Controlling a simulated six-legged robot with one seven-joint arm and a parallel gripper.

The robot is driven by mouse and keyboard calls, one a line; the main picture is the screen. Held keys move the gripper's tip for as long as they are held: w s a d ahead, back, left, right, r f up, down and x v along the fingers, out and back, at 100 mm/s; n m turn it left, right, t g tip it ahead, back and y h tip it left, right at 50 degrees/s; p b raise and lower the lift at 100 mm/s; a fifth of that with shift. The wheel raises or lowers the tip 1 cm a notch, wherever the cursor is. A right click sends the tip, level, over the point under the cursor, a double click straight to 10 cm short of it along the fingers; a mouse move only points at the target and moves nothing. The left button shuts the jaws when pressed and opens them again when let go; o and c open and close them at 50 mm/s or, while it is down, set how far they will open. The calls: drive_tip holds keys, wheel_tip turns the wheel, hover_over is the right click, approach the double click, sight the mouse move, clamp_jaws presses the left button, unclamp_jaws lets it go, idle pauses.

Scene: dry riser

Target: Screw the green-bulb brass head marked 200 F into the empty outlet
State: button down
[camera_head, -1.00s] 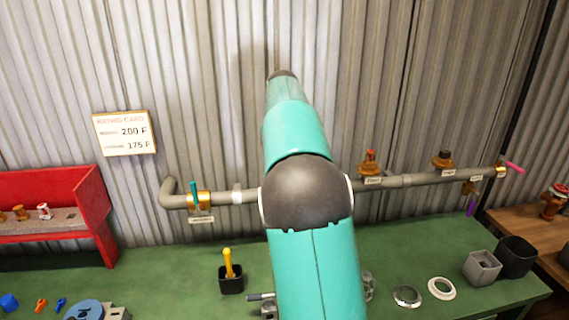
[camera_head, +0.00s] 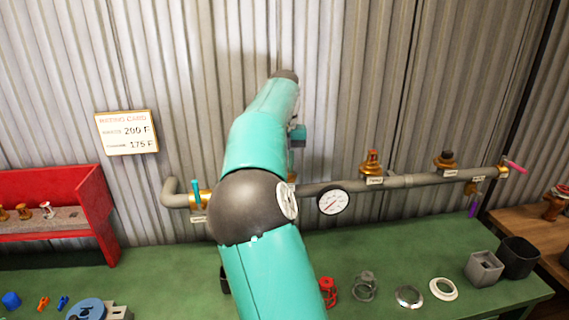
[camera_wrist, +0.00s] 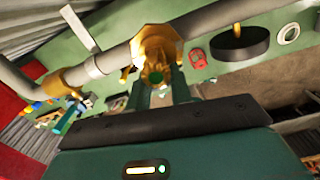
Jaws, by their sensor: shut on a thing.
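In the wrist view, my gripper (camera_wrist: 159,92) is shut on a small brass head (camera_wrist: 155,72) with a green centre. The head lies in line with a brass fitting (camera_wrist: 157,43) on the grey pipe, which looks like the outlet. I cannot tell whether they touch or the thread is engaged, and the 200 F mark is not readable. In the head view my arm hides the head and that fitting. Only part of my gripper's end shows right of the arm, above the pipe (camera_head: 328,187).
A round gauge (camera_head: 332,201) hangs on the pipe just right of my arm. Two other heads stand farther right, one red-topped (camera_head: 372,163), one dark-topped (camera_head: 445,160). Rings, a red cage (camera_head: 328,291) and pots (camera_head: 483,268) lie on the green bench. A rating card (camera_head: 127,132) reads 200 F and 175 F.

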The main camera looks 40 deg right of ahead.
drive_tip(key=shift+f+m, duration=0.15)
drive_tip(key=shift+m, duration=0.15)
drive_tip(key=shift+w+a+m, duration=0.1)
drive_tip(key=shift+w+m, duration=0.05)
drive_tip(key=shift+m, duration=1.35)
